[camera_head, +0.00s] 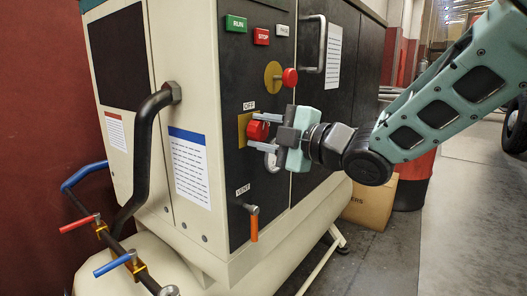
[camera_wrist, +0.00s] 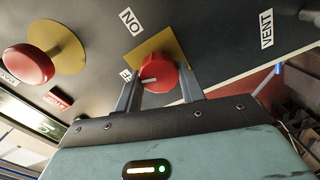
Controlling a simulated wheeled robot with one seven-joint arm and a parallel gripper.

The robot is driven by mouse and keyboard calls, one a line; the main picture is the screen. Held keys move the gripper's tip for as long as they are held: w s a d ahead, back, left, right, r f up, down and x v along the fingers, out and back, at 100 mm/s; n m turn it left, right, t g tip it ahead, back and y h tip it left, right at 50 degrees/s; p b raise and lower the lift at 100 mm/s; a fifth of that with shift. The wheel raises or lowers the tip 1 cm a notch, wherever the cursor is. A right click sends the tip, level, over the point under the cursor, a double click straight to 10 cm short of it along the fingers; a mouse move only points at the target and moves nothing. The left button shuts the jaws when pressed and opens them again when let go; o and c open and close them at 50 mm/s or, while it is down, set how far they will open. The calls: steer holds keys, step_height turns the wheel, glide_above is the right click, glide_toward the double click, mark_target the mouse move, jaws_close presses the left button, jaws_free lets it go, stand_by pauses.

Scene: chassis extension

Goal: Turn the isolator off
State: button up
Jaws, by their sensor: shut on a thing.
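The isolator is a red rotary knob (camera_head: 257,131) on a yellow plate, below a small OFF label (camera_head: 249,105) on the black panel. In the wrist view the red knob (camera_wrist: 158,70) shows a pale mark on its lower left side. The yellow plate (camera_wrist: 150,47) shows behind it. My gripper (camera_head: 262,132) is shut on the knob, one finger on each side. In the wrist view a label reading ON upside down (camera_wrist: 131,20) is above left of the knob. Another label (camera_wrist: 125,74) is partly hidden by the left finger.
Green RUN (camera_head: 236,23) and red STOP (camera_head: 261,36) buttons are higher on the panel. A red mushroom button (camera_head: 290,77) on a yellow disc sits above my gripper. An orange VENT lever (camera_head: 254,225) is below. A metal door handle (camera_head: 317,44) is at upper right.

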steer(key=shift+f+n+b, duration=0.15)
steer(key=shift+n+b, duration=1.55)
steer(key=shift+b, duration=0.25)
steer(key=o, duration=1)
steer(key=p+v, duration=0.1)
steer(key=v, duration=1.6)
steer(key=shift+s+d, duration=0.15)
steer(key=shift+s, duration=0.05)
